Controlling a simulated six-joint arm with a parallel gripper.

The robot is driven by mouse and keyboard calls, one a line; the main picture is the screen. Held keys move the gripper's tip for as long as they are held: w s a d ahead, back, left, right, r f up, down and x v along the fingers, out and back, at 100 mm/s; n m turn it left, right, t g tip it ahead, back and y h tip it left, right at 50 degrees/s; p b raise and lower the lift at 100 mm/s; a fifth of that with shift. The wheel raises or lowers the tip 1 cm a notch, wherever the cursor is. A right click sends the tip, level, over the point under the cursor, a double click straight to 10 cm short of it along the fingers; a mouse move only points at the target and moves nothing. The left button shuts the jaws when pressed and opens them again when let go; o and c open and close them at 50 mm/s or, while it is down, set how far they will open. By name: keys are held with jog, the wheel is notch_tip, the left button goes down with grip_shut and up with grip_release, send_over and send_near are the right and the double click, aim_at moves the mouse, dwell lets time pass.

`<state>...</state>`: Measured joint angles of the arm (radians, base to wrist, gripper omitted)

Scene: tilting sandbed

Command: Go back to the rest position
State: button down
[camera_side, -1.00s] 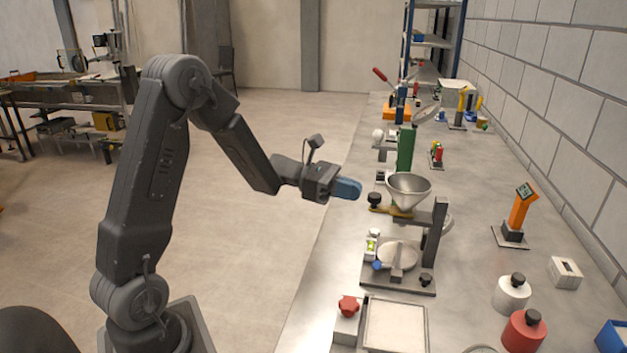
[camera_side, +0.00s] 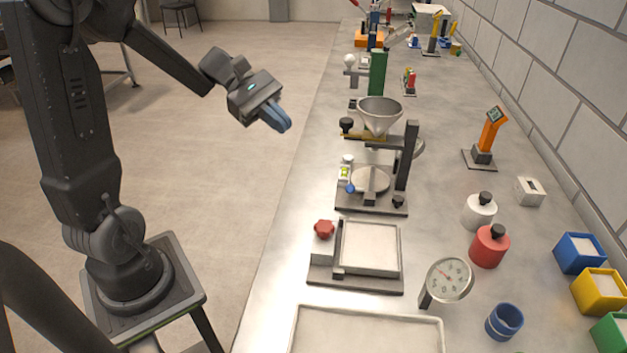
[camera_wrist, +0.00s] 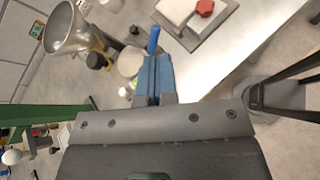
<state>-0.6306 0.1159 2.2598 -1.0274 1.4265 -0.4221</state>
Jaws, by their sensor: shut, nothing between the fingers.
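My gripper (camera_side: 276,118) has blue fingers that are closed together with nothing between them. In the side view it hangs in the air to the left of the bench, over the floor side, pointing down and to the right. It touches nothing there. The wrist view shows the blue fingers (camera_wrist: 154,78) side by side, pointing toward the bench. The tilting sandbed (camera_side: 370,247), a pale tray with a red knob (camera_side: 324,228) at its corner, lies flat on the bench, well apart from my gripper.
A steel funnel (camera_side: 380,115) on a stand is to the right of my gripper. A dial gauge (camera_side: 447,280), red weight (camera_side: 489,247), white weight (camera_side: 479,212) and blue cup (camera_side: 504,321) stand on the bench (camera_side: 450,120). The floor (camera_side: 220,190) left of the bench is clear.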

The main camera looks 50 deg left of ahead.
jog(key=s+d+r+m+y, duration=0.1)
jog(key=s+d+m+y, duration=0.3)
jog(key=m, duration=0.5)
jog(key=s+d+m+t+y, duration=0.1)
jog(key=s+d+m+y, duration=0.3)
jog(key=s+m+y, duration=0.4)
jog(key=shift+s+d+r+m, duration=0.15)
jog(key=shift+s+r+m, duration=0.25)
jog(key=shift+s+m, duration=0.25)
dwell(0.4)
